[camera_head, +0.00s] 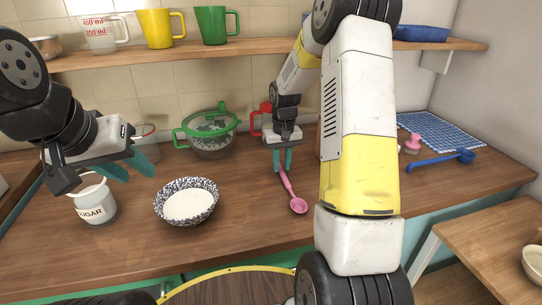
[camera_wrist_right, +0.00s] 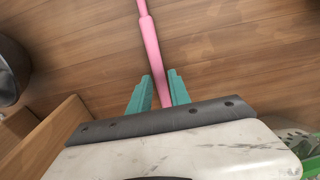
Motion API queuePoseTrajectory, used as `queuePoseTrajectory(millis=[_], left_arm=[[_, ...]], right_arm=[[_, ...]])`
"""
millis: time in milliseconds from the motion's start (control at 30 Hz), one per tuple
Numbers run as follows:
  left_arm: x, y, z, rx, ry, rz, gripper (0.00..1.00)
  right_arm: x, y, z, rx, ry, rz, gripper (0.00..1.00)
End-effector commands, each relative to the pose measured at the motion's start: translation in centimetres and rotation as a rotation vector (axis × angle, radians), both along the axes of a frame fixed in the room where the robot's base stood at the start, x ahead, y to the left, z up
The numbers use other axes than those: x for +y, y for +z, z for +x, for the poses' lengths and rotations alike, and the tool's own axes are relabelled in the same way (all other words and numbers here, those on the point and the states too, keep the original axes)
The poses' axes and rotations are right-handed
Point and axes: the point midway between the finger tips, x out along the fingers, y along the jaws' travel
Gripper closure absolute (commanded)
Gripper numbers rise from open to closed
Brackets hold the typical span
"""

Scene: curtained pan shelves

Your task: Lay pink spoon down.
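The pink spoon (camera_head: 298,204) is by the front middle of the wooden counter, its bowl toward the front edge. My right gripper (camera_head: 283,160) points down and is shut on the spoon's handle; in the right wrist view the pink handle (camera_wrist_right: 150,38) runs between the two teal fingertips (camera_wrist_right: 160,88). I cannot tell whether the spoon touches the counter. My left gripper (camera_head: 130,168) is at the left, above the counter near the sugar jar, with its teal fingers apart and nothing between them.
A speckled bowl of white contents (camera_head: 187,213), a sugar jar (camera_head: 96,205) and a green-handled colander (camera_head: 211,146) stand to the left. A blue ladle (camera_head: 430,161) and a blue checked cloth (camera_head: 432,132) lie right. Mugs (camera_head: 155,28) stand on the shelf above. My right arm hides part of the counter.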

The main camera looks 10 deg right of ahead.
Motion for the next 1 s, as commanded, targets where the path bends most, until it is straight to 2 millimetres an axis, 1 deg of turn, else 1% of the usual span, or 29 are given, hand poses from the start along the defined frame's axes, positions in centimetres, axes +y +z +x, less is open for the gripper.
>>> queuePoseTrajectory(millis=[233, 267, 300, 367, 400, 633, 733, 867, 1000], left_arm=[[0.0, 0.0, 0.0, 0.0, 0.0, 0.0, 0.64], [0.0, 0.0, 0.0, 0.0, 0.0, 0.0, 0.64], [0.0, 0.0, 0.0, 0.0, 0.0, 0.0, 0.64], [0.0, 0.0, 0.0, 0.0, 0.0, 0.0, 0.64], [0.0, 0.0, 0.0, 0.0, 0.0, 0.0, 0.64], [0.0, 0.0, 0.0, 0.0, 0.0, 0.0, 0.64], [0.0, 0.0, 0.0, 0.0, 0.0, 0.0, 0.64], [0.0, 0.0, 0.0, 0.0, 0.0, 0.0, 0.64], [0.0, 0.0, 0.0, 0.0, 0.0, 0.0, 0.64]], right_arm=[[0.0, 0.0, 0.0, 0.0, 0.0, 0.0, 0.76], [0.0, 0.0, 0.0, 0.0, 0.0, 0.0, 0.72], [0.0, 0.0, 0.0, 0.0, 0.0, 0.0, 0.65], [0.0, 0.0, 0.0, 0.0, 0.0, 0.0, 0.53], [0.0, 0.0, 0.0, 0.0, 0.0, 0.0, 0.51], [0.0, 0.0, 0.0, 0.0, 0.0, 0.0, 0.51], [0.0, 0.4, 0.0, -0.001, 0.0, 0.0, 0.51], [0.0, 2.0, 0.0, -0.003, -0.001, 0.0, 0.51], [0.0, 4.6, -0.1, -0.005, 0.0, 0.0, 0.51]])
